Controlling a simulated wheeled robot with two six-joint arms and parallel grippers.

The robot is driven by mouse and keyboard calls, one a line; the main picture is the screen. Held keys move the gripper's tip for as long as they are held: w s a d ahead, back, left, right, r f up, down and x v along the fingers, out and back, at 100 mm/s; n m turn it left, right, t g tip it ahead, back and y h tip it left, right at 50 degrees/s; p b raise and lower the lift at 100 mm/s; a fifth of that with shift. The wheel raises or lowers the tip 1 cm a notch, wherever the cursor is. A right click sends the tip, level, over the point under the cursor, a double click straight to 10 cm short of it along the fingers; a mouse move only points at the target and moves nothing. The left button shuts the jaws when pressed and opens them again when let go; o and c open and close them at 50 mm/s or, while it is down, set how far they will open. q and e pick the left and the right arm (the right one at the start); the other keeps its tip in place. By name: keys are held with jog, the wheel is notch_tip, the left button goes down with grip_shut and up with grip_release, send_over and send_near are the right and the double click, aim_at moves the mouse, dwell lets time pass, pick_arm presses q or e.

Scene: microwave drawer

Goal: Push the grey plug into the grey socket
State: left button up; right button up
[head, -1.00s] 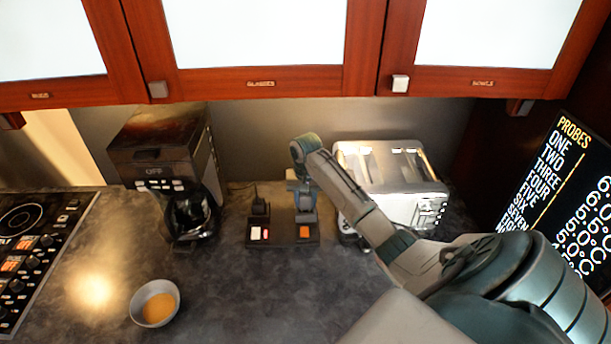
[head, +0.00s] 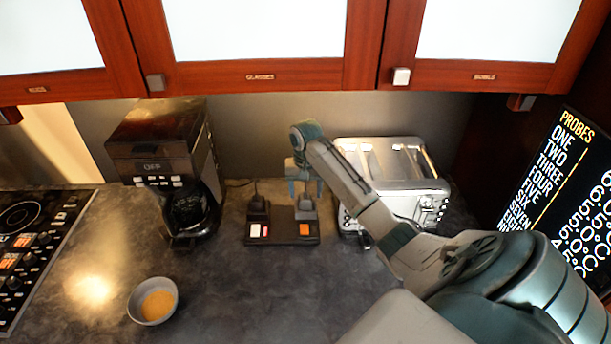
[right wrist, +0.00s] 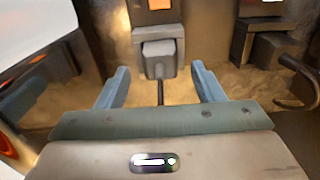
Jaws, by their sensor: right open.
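The grey plug (head: 305,209) stands upright at the right-hand socket of a dark socket block (head: 282,239), behind an orange switch. In the right wrist view the grey plug (right wrist: 158,58) sits at the grey socket (right wrist: 158,34), its dark cable running toward my gripper. I cannot tell how deep it is seated. My right gripper (head: 305,184) is just above the plug, pointing down. In the right wrist view its two blue fingers (right wrist: 161,86) are open, apart from the plug, with the cable between them. My left gripper is out of view.
A black plug (head: 258,207) stands at the left-hand socket, close beside. A coffee maker (head: 165,155) is to the left and a silver toaster (head: 400,185) to the right. A bowl (head: 153,301) sits on the clear front counter. Cabinets (head: 260,80) hang above.

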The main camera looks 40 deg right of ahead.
notch_tip(320, 180, up, 2)
jog(key=shift+b, duration=0.35)
notch_tip(320, 180, up, 4)
jog(key=shift+f+p, duration=0.1)
jog(key=shift+p, duration=0.8)
jog(key=shift+r+p, duration=0.6)
jog(key=shift+r, duration=0.15)
